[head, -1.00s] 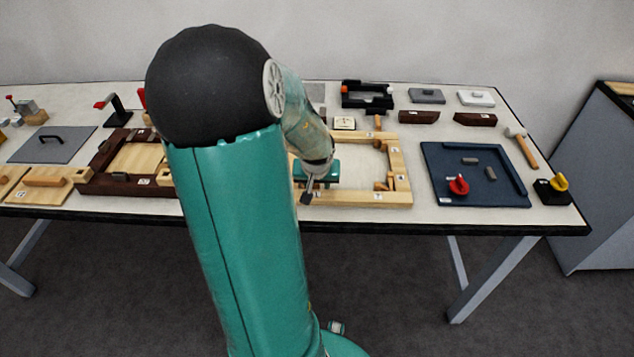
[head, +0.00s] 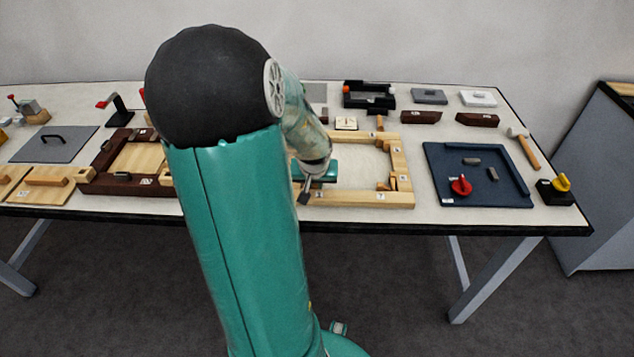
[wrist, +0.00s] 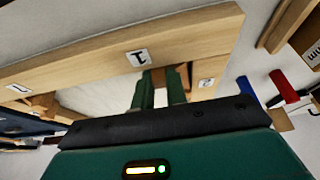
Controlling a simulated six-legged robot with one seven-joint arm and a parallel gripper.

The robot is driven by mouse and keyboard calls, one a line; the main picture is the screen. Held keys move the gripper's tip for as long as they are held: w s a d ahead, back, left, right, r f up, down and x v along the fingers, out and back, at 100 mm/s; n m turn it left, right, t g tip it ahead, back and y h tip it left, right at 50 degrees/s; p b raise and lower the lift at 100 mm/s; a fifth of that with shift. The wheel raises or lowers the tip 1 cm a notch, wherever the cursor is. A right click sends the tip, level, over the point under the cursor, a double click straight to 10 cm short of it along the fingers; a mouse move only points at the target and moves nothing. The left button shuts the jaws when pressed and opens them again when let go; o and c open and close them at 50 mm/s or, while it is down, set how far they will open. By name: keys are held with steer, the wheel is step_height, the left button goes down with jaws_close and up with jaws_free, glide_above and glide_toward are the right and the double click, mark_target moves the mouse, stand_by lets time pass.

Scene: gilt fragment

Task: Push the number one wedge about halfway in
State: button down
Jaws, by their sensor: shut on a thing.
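The pale wooden frame (head: 350,199) lies near the table's front edge, partly hidden behind my arm. In the wrist view its rail (wrist: 85,62) carries a tag reading 1 (wrist: 136,57). My gripper (wrist: 160,88) points down at the inner side of this rail, close to a corner. Its fingers are closed around a small brown wooden piece (wrist: 158,76), seemingly the number one wedge, mostly hidden by the fingers. A reddish-brown wooden piece (wrist: 184,76) shows just beside the right finger. In the head view my gripper (head: 305,196) is at the frame's left part.
A blue tray (head: 437,170) with grey blocks and a red knob stands right of the frame. A dark wooden frame (head: 150,190) lies to the left. A mallet (head: 526,148) and a yellow-handled black block (head: 556,190) are at the right. The frame's middle is bare.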

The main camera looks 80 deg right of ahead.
steer(key=c, duration=1.4)
jaws_free()
steer(key=v, duration=1.3)
steer(key=shift+r, duration=0.35)
steer(key=shift+a, duration=0.1)
steer(key=w+a+r+n+t+y, duration=0.15)
steer(key=w+a+n, duration=0.25)
steer(key=w+a, duration=0.5)
steer(key=w+a+r+n+t+y, duration=0.1)
steer(key=w+a+r+n+t, duration=0.15)
steer(key=w+a, duration=0.65)
steer(key=a+r+n+y, duration=0.2)
steer(key=a+n, duration=0.7)
steer(key=a, duration=1.5)
steer(key=shift+w+r+t, duration=0.3)
steer(key=shift+r, duration=0.6)
